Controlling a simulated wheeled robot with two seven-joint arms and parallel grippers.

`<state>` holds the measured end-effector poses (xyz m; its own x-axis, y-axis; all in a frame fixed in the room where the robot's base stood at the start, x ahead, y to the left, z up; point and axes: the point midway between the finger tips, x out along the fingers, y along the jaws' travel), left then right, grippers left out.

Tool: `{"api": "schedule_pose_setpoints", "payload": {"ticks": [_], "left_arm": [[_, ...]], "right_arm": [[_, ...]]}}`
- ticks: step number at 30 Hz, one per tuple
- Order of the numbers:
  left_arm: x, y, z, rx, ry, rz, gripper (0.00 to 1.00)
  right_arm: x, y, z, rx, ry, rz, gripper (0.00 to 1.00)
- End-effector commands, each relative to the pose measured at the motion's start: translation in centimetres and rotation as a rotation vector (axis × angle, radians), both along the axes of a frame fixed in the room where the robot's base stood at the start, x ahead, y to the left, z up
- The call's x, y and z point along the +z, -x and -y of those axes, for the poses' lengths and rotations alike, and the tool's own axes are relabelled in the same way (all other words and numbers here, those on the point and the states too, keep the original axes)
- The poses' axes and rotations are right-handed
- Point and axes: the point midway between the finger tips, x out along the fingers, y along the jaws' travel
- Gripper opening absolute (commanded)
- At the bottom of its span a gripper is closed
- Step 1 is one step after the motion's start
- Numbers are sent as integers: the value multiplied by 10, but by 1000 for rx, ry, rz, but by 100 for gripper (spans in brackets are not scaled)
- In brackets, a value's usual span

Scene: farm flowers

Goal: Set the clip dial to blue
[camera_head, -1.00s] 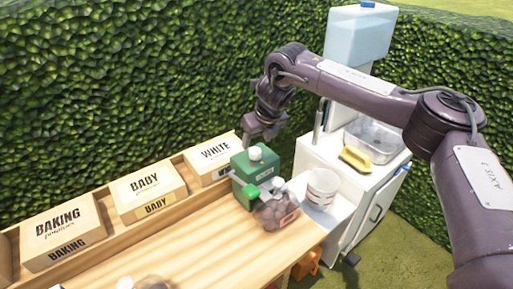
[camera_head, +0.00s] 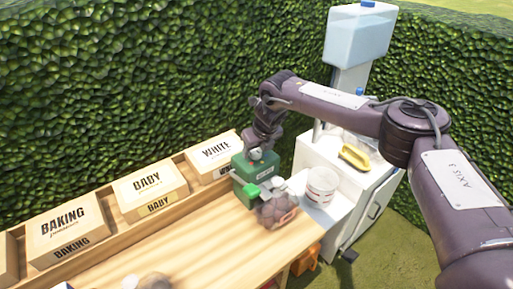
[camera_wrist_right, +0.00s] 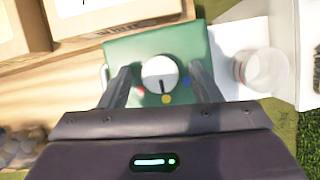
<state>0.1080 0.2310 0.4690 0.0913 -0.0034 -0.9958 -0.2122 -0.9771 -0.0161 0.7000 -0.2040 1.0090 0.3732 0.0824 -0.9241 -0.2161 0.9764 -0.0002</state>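The clip dial is a white round knob (camera_wrist_right: 160,74) on top of a green box (camera_head: 251,173). In the right wrist view its dark mark points toward the yellow dot (camera_wrist_right: 166,99). A blue dot (camera_wrist_right: 187,81) lies at the dial's right and a red dot (camera_wrist_right: 139,91) at its left. My right gripper (camera_wrist_right: 161,78) is open, with one finger on each side of the dial and a visible gap to both. In the head view my right gripper (camera_head: 262,146) is over the box. My left gripper is not in view.
A net bag of dark potatoes (camera_head: 277,211) hangs at the green box's front, by a green clip. A white tub (camera_head: 321,186) stands to the right. Boxes labelled WHITE (camera_head: 215,154), BABY (camera_head: 150,189) and BAKING (camera_head: 67,230) line the back shelf.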

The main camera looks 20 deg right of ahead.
Motion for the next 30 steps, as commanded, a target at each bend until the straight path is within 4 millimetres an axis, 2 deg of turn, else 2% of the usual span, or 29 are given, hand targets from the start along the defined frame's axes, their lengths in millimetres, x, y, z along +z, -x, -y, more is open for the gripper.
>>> {"api": "schedule_pose_setpoints", "payload": {"ticks": [1, 10, 20, 30], "left_arm": [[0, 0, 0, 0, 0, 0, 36], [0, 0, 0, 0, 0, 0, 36], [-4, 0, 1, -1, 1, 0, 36], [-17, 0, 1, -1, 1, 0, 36]], "right_arm": [[0, 0, 0, 0, 0, 0, 51], [1, 0, 0, -1, 0, 0, 13], [0, 0, 1, 48, -2, 1, 13], [0, -2, 3, 285, -1, 3, 13]]}}
